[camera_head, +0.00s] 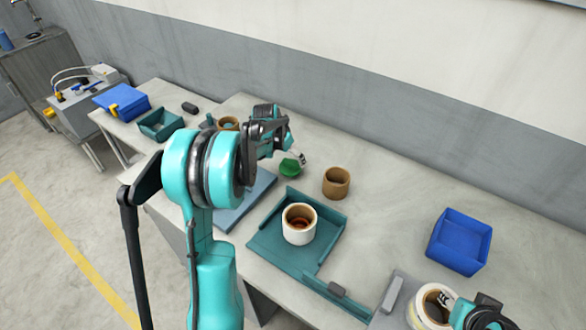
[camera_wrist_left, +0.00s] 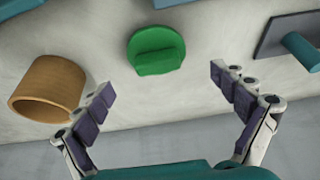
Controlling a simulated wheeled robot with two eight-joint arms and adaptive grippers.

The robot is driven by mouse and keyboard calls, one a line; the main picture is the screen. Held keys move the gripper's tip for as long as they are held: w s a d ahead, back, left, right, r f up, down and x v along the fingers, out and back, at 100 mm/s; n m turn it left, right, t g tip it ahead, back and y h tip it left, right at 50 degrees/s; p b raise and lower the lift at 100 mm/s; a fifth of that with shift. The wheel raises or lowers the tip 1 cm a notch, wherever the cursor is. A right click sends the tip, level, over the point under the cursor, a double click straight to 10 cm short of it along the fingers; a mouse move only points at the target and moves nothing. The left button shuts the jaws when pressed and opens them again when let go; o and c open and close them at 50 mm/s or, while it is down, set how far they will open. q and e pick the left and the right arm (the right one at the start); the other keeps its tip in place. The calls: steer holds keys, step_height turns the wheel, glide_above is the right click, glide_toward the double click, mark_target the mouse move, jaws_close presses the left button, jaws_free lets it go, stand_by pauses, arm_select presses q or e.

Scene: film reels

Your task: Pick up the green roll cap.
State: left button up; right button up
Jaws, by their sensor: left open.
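The green roll cap (camera_head: 290,167) lies on the grey table in the head view, just below my left gripper (camera_head: 299,157). In the left wrist view the green cap (camera_wrist_left: 156,51) is a round disc with a raised ridge, and it sits ahead of and between the two spread fingers (camera_wrist_left: 162,95). The left gripper is open and empty, and the cap appears apart from both fingers. My right gripper (camera_head: 447,301) is at the lower right of the head view, by a white roll (camera_head: 424,306); its jaws are too small and partly hidden to read.
A brown roll (camera_head: 336,182) stands right of the cap; it is at left in the left wrist view (camera_wrist_left: 47,88). A teal tray (camera_head: 270,241) holds a white-and-brown roll (camera_head: 299,223). A blue bin (camera_head: 460,240) stands at right. The table behind the brown roll is clear.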

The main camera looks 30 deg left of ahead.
mark_target(290, 162)
arm_select(q)
steer(key=b+x, duration=0.1)
steer(key=x, duration=0.3)
steer(key=shift+s+d+f+b, duration=0.1)
steer(key=shift+f+b, duration=0.3)
steer(key=shift+r, duration=0.1)
steer(key=c, duration=1.2)
steer(key=shift+r, duration=0.1)
